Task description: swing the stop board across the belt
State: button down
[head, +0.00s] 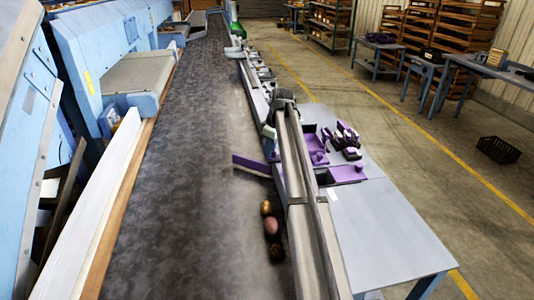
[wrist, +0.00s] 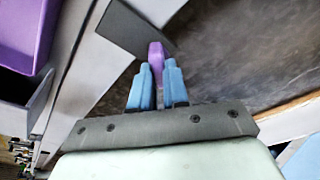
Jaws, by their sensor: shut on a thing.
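A purple board (head: 251,164), which looks like the stop board, reaches from the right rail part of the way over the dark belt (head: 190,130). Its left end stops short of the belt's far side. In the wrist view my gripper (wrist: 156,70) has its two blue fingers closed on a small upright purple piece (wrist: 155,53). A dark grey flat plate (wrist: 132,27) lies just beyond that piece. I cannot tell how the piece joins the board. I cannot clearly pick out my gripper in the head view.
Several potatoes lie along the belt's right edge, among them a brown one (head: 270,226). A grey side table (head: 385,225) with purple trays (head: 348,173) stands right of the rail. A wood-edged wall (head: 115,200) bounds the belt on the left. The middle of the belt is clear.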

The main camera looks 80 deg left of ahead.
jog(key=n, duration=0.3)
jog(key=shift+n+h, duration=0.3)
jog(key=shift+n, duration=0.1)
jog(key=n, duration=0.4)
jog(key=shift+g+h, duration=0.3)
jog(key=shift+h, duration=0.1)
jog(key=c, duration=1.4)
grip_release()
jog(key=shift+o, duration=0.2)
jog(key=shift+r, duration=0.1)
jog(key=shift+s+v, duration=0.25)
jog(key=shift+v, duration=0.95)
jog(key=shift+s+v, duration=0.25)
jog(key=shift+v, duration=0.95)
jog(key=shift+w, duration=0.1)
